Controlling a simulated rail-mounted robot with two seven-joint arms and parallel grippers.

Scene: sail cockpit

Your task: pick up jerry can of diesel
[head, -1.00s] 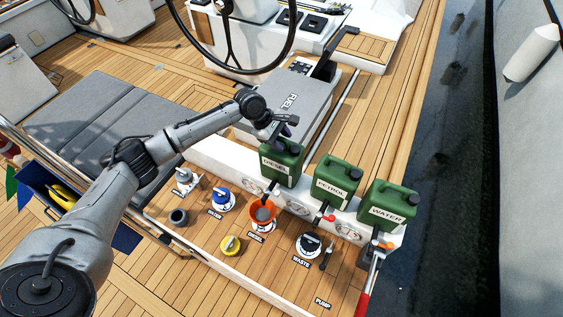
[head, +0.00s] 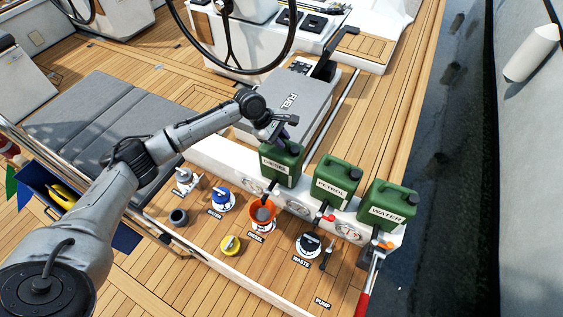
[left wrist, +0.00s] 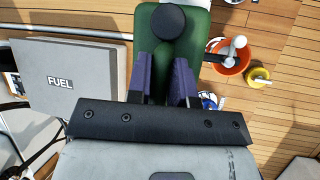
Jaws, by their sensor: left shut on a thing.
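The green diesel jerry can (head: 281,166) stands upright at the left end of a row of three cans, its DIESEL label facing the filler deck. My left gripper (head: 278,136) is at the top of this can, shut on it at the handle. In the left wrist view the fingers (left wrist: 168,80) sit on either side of the can's green handle, with the dark round cap (left wrist: 168,21) beyond them. The can's lower part is partly hidden in the wrist view. My right gripper is not in view.
The green petrol can (head: 336,183) and water can (head: 387,208) stand to the right. An orange funnel (head: 262,214) sits in front in the diesel filler. The grey FUEL locker lid (head: 290,98) lies behind. A red-handled tool (head: 368,285) is at the right.

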